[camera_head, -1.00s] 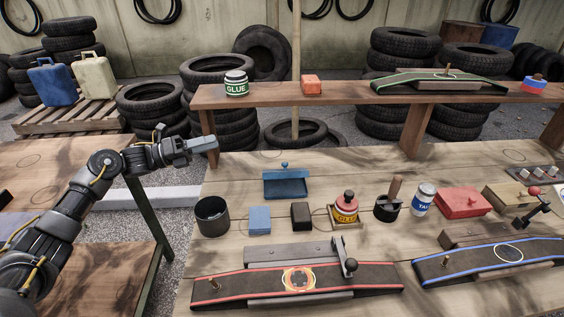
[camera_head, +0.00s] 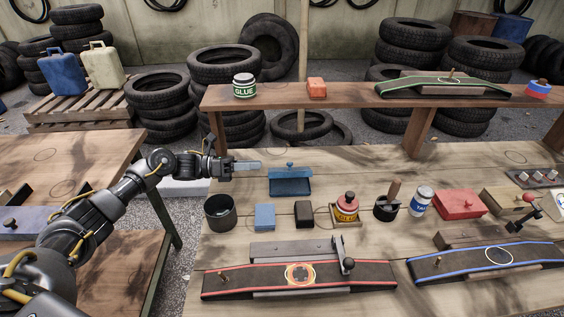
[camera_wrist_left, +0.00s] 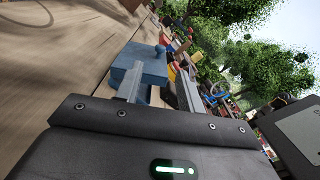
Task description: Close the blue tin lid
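The blue tin (camera_head: 290,188) sits on the wooden workbench, just right of my left gripper. Its lid (camera_head: 291,173) looks raised at the back, with a small round blue knob (camera_head: 290,164) at its top edge. My left gripper (camera_head: 260,166) is level, pointing right, a little left of the lid and apart from it. In the left wrist view the blue tin (camera_wrist_left: 150,68) lies ahead of the fingers, partly behind them. The two fingers of the left gripper (camera_wrist_left: 166,75) stand apart with nothing held between them. My right gripper does not show.
A dark round can (camera_head: 220,212), a light-blue block (camera_head: 265,217) and a dark block (camera_head: 304,213) stand in front of the tin. A raised shelf (camera_head: 350,97) with a glue jar (camera_head: 244,86) runs behind it. Bare bench lies right of the tin.

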